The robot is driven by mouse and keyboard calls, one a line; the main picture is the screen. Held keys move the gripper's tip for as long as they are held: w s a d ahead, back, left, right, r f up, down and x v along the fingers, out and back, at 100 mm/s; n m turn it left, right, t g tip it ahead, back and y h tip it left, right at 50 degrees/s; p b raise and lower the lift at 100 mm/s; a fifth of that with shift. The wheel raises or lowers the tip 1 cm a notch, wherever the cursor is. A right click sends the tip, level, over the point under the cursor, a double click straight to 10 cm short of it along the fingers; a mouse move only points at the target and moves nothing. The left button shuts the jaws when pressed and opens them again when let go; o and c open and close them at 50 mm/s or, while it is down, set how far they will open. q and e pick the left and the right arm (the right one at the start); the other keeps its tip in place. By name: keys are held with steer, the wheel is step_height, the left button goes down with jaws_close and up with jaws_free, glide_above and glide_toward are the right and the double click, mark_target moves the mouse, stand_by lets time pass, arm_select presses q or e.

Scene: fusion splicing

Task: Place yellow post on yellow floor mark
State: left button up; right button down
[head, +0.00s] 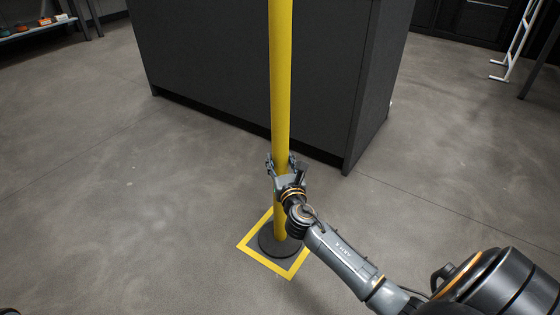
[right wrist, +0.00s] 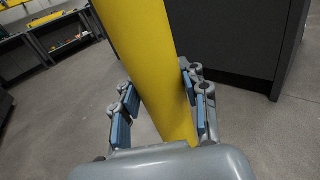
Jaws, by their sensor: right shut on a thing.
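The yellow post (head: 281,75) stands upright in the middle of the head view, with its round dark base (head: 267,242) on the floor. The base lies inside the square yellow floor mark (head: 255,257); the arm hides part of the mark's right side. My right gripper (head: 280,164) is shut around the lower part of the post. In the right wrist view, the post (right wrist: 150,65) runs between the blue-padded fingers of the gripper (right wrist: 158,100). My left gripper is not in view.
A large dark cabinet (head: 210,55) stands close behind the post. A shelf (head: 30,30) with small items is at the far left, and a white metal frame (head: 515,45) at the far right. The grey floor is clear to the left and right.

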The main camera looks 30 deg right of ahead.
steer(key=shift+r, duration=0.3)
steer(key=c, duration=1.1)
jaws_free()
steer(key=shift+f, duration=0.35)
steer(key=o, duration=0.4)
steer(key=shift+r, duration=0.15)
